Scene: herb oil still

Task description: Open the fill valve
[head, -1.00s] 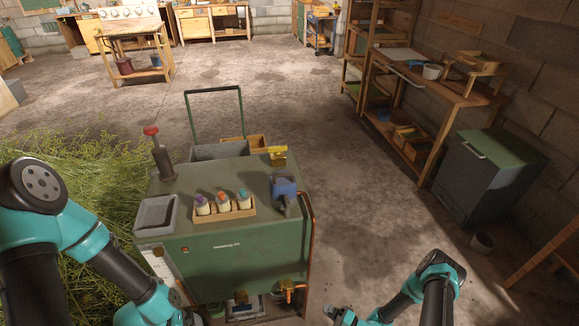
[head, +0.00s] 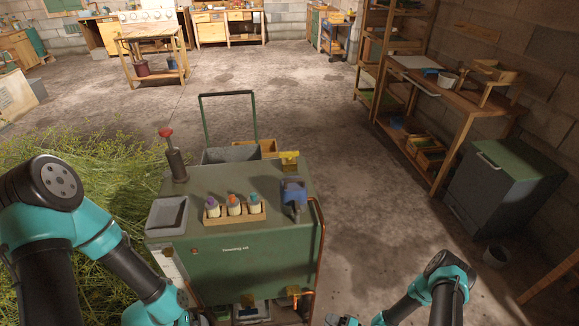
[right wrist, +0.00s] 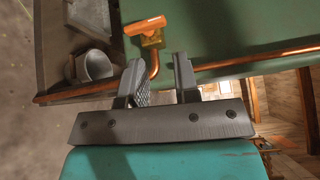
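A green cart-like unit (head: 255,275) stands in front of me. Low on its front is a copper pipe with an orange-handled brass valve (head: 293,293), partly cut off by the frame's lower edge. In the right wrist view an orange handle on a brass body (right wrist: 148,28) sits on a bent copper pipe, beyond my fingertips. No label shows that it is the fill valve. My right gripper (right wrist: 158,78) is open and empty, its fingers apart below the valve in the picture. It shows at the head view's bottom edge (head: 342,321). My left gripper is out of view.
On the unit's top are a grey tray (head: 168,216), bottles in a wooden rack (head: 235,215), a blue fitting (head: 294,193) and a red-topped cylinder (head: 176,160). A copper rail (head: 321,250) runs down its right side.

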